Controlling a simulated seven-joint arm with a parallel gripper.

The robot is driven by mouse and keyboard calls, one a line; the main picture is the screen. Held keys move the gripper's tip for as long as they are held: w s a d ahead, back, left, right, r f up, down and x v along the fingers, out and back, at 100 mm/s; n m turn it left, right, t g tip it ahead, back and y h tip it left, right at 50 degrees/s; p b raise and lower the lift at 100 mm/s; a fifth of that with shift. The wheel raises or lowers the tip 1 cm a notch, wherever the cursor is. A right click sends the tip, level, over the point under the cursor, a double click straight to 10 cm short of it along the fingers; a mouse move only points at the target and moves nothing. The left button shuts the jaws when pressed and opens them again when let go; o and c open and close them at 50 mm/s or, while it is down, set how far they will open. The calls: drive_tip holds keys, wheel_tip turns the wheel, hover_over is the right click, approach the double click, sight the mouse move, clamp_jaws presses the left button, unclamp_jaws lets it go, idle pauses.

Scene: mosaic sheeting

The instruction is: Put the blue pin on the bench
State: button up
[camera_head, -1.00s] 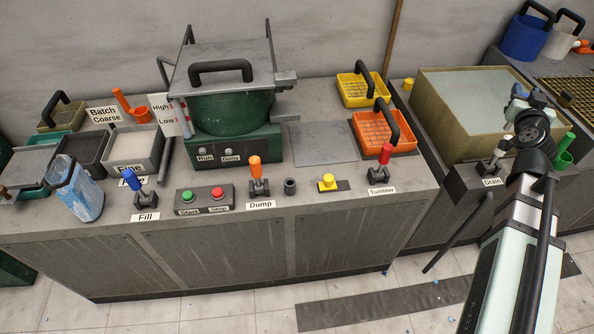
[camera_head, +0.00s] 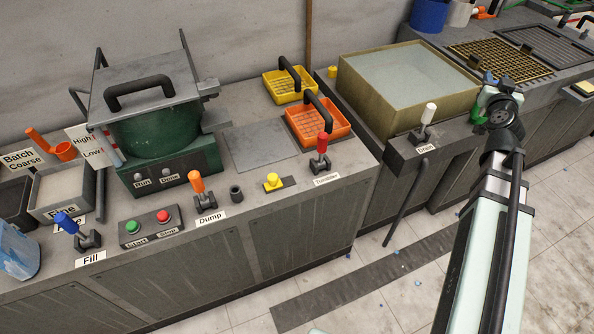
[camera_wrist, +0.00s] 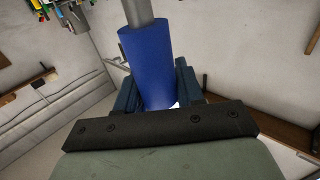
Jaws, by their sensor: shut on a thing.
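The blue pin (camera_wrist: 147,55) shows large in the wrist view as a blue cylinder with a grey rod at its upper end. My gripper (camera_wrist: 158,95) is shut on its lower part, with a dark blue finger on each side. In the head view my gripper (camera_head: 490,80) is at the right, near the drain side and away from the bench; the pin is too small there to make out clearly. The grey bench (camera_head: 250,165) carries a green mixer (camera_head: 165,165), labelled levers and buttons.
A yellow basket (camera_head: 290,84) and an orange basket (camera_head: 318,122) stand at the bench's back right. A square basin (camera_head: 408,85) is beyond a gap, with a white drain lever (camera_head: 427,115) in front. A flat grey plate (camera_head: 262,146) lies clear on the bench.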

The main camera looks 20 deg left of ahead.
drive_tip(key=s+a+f+n+g+y, duration=0.1)
drive_tip(key=s+a+f+n+y, duration=0.15)
drive_tip(key=a, duration=1.05)
drive_tip(key=s+a+f+n+g+y, duration=0.1)
drive_tip(key=s+a+f+y, duration=0.15)
drive_tip(key=a, duration=0.95)
drive_tip(key=s+a+f+n+y, duration=0.15)
drive_tip(key=a+y, duration=0.25)
drive_tip(key=a, duration=0.9)
drive_tip(key=shift+s+a+f+n+g+y, duration=1.4)
drive_tip(key=shift+s+a, duration=2.65)
drive_tip(key=shift+a, duration=1)
drive_tip(key=shift+s+a+f+n+g+y, duration=1.3)
drive_tip(key=shift+s+a+g, duration=0.55)
drive_tip(key=shift+s+a, duration=2.75)
drive_tip(key=shift+s+a+f+n+g+y, duration=1.35)
drive_tip(key=shift+s+a, duration=2.2)
drive_tip(key=shift+a, duration=2)
wheel_tip(320, 180, down, 10)
drive_tip(key=g, duration=0.1)
drive_tip(key=shift+n, duration=0.45)
drive_tip(key=shift+s+f+h, duration=0.1)
drive_tip(key=shift+f+h, duration=0.05)
drive_tip(key=shift+h, duration=0.1)
drive_tip(key=o, duration=1.1)
